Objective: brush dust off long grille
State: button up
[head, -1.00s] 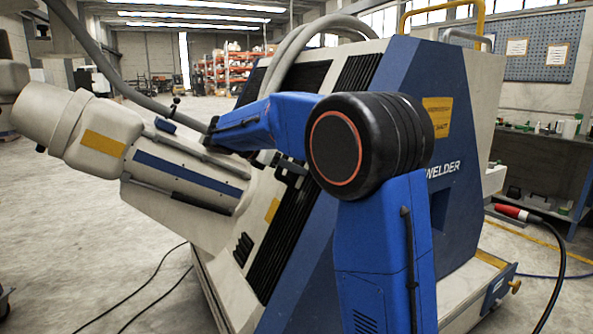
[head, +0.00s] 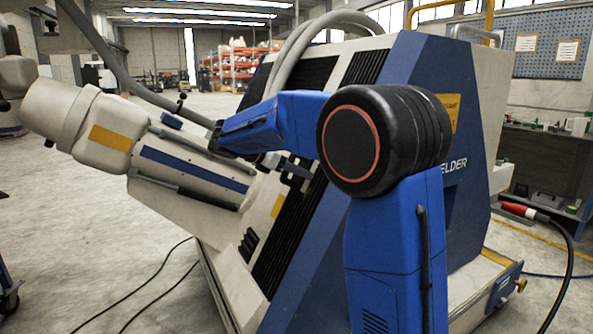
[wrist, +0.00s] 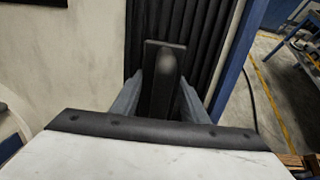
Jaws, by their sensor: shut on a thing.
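The long grille (head: 285,245) is a tall black slatted strip on the sloping face of the beige and blue welder. In the wrist view its dark slats (wrist: 215,60) stand upright behind my gripper. My gripper (wrist: 160,108) has its two grey fingers on either side of a dark block-like tool, apparently the brush (wrist: 165,78), and is shut on it. The brush is in front of the grille; whether it touches the slats I cannot tell. In the head view my gripper (head: 288,167) is at the grille, partly behind my blue arm. No dust can be made out.
A beige cylindrical arm (head: 165,155) of the machine juts out to the left of the grille. A hose (head: 115,75) hangs over it. Black cables (head: 150,290) lie on the floor at left. A red plug (head: 525,212) with a cable is at right. The left floor is mostly open.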

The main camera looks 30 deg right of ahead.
aim_at(297, 184)
jog(key=shift+s+d, duration=0.1)
jog(key=shift+s, duration=4.15)
jog(key=shift+a+f, duration=0.2)
jog(key=shift+f, duration=0.3)
jog(key=shift+a+f, duration=0.2)
jog(key=shift+f, duration=0.25)
jog(key=shift+w+a+r, duration=0.1)
jog(key=shift+w, duration=1.7)
jog(key=shift+w+a, duration=0.1)
jog(key=shift+w, duration=3.35)
jog(key=shift+a+f, duration=0.3)
jog(key=shift+f, duration=0.2)
jog(key=shift+a+f, duration=0.25)
jog(key=shift+f, duration=0.2)
jog(key=shift+s+d, duration=0.15)
jog(key=shift+s, duration=1.75)
jog(key=shift+s, duration=3.4)
